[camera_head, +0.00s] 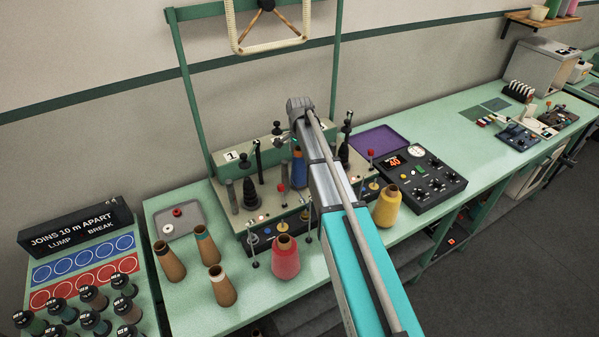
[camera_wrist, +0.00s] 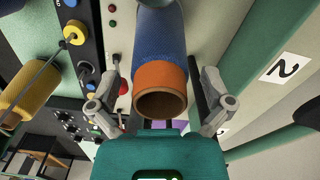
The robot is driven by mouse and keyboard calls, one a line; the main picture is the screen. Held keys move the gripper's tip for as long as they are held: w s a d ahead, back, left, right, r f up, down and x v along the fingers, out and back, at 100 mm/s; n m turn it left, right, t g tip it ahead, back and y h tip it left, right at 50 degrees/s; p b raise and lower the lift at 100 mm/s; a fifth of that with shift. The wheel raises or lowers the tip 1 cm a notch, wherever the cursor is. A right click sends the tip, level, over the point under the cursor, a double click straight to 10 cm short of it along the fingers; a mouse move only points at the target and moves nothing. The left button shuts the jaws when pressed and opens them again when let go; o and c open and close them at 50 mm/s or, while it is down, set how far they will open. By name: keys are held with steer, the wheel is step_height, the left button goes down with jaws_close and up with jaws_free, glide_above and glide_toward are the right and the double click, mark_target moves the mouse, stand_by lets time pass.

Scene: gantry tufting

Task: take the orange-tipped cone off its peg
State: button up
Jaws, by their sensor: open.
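The blue cone with the orange tip (camera_wrist: 160,78) shows large in the wrist view, its hollow orange end toward the camera. In the head view its blue body (camera_head: 299,169) stands at the green machine, just left of my arm; I cannot make out the peg inside it. My gripper (camera_wrist: 160,88) is open, with one finger on each side of the orange end in the wrist view. I cannot tell whether either finger touches the cone. In the head view my arm hides part of the machine and most of the gripper.
A red cone (camera_head: 285,258) and several brown cones (camera_head: 222,286) stand in front of the machine. A yellow cone (camera_head: 387,206) stands right of my arm, beside a black control panel (camera_head: 421,178). Dark posts (camera_head: 249,194) rise left of the blue cone. The bench's right part is clearer.

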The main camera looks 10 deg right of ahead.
steer(key=shift+f+b, duration=0.35)
steer(key=shift+f, duration=0.2)
steer(key=c, duration=1.3)
steer(key=shift+r, duration=0.2)
step_height(320, 180, up, 18)
steer(key=p, duration=1.8)
steer(key=shift+f, duration=0.2)
